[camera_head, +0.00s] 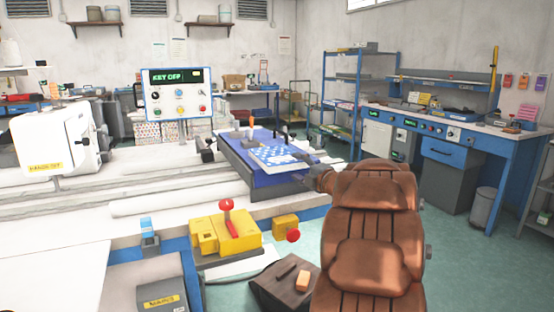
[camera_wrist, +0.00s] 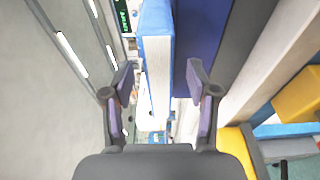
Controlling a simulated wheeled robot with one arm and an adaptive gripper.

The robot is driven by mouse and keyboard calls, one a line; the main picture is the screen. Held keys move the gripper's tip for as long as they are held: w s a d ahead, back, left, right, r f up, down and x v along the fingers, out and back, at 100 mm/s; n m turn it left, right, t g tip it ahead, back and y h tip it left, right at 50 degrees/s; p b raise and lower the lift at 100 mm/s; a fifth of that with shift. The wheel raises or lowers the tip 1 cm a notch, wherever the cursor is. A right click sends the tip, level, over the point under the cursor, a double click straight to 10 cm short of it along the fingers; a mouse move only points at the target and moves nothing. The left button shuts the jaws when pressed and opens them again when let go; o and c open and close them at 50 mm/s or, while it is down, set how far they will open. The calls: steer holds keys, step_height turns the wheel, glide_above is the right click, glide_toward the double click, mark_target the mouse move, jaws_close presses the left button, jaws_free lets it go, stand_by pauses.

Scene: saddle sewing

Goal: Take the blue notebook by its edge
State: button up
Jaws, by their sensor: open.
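The blue notebook (camera_head: 275,155), with a blue-and-white patterned cover, lies on a dark blue platform (camera_head: 240,158) in the middle of the head view. In the wrist view, a long blue-and-white edge (camera_wrist: 159,60), which looks like the notebook seen edge-on, runs down between the fingers. The dark blue platform face (camera_wrist: 200,30) is to its right. My gripper (camera_wrist: 159,75) is open, with one finger on each side of this edge. Gaps show on both sides, and whether a finger touches is not clear. I cannot clearly make out my gripper in the head view.
A brown leather seat (camera_head: 370,235) stands close in front, right of the platform. A yellow block with a red lever (camera_head: 225,235) is at the near bench edge. A white machine (camera_head: 55,140) is on the left, and a control panel (camera_head: 178,95) stands behind. Floor is free at right.

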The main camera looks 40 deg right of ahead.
mark_target(277, 158)
steer(key=shift+w+d, duration=0.2)
steer(key=shift+w, duration=0.55)
steer(key=shift+w+d, duration=0.15)
steer(key=shift+w, duration=0.6)
steer(key=shift+c, duration=0.3)
jaws_close()
